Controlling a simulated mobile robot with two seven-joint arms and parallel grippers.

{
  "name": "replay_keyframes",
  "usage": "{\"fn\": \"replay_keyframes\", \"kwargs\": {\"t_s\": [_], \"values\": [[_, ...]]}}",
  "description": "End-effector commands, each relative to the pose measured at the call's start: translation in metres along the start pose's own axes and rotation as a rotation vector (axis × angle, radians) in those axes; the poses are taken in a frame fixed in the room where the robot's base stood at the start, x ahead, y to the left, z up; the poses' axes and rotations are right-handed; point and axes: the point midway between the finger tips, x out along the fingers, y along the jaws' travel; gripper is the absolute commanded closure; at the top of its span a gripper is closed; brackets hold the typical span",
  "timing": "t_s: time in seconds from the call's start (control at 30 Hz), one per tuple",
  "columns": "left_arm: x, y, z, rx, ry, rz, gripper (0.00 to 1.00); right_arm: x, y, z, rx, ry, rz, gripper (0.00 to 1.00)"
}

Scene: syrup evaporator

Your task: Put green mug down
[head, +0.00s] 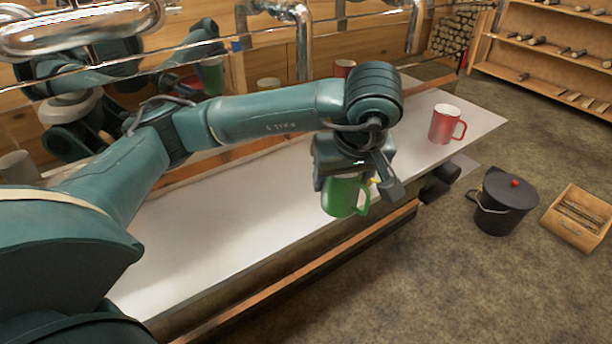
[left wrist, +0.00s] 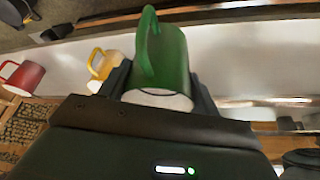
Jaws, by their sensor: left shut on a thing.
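The green mug (head: 340,198) is held by my left gripper (head: 356,182) near the front edge of the long white counter (head: 225,232). The gripper covers its upper part, and the handle shows at the lower right. In the left wrist view the mug (left wrist: 172,55) sits between the two fingers, handle toward the upper left. I cannot tell whether its base touches the counter. A yellow mug (left wrist: 103,65) is close beside it in the wrist view, mostly hidden behind the gripper in the head view. My right gripper is not in view.
A red mug (head: 445,124) stands toward the counter's right end. A lidded black pot (head: 502,203) and a wooden tool box (head: 580,218) are on the floor at right. A reflective panel with metal pipes (head: 303,40) runs behind. The counter left of the gripper is clear.

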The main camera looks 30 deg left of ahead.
Motion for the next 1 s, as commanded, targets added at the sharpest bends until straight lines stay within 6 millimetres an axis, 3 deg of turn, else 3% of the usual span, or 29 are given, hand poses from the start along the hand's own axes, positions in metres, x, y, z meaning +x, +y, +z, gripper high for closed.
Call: {"fn": "replay_keyframes", "kwargs": {"t_s": [0.2,0.43,1.0], "values": [[0.022,-0.023,-0.049,-0.006,-0.002,-0.003,0.63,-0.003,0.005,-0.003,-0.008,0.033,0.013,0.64],[0.037,-0.041,-0.091,-0.003,0.0,-0.002,0.63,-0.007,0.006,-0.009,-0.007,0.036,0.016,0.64],[0.1,-0.041,-0.066,0.002,-0.002,0.001,0.63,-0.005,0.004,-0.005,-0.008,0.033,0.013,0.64]]}}
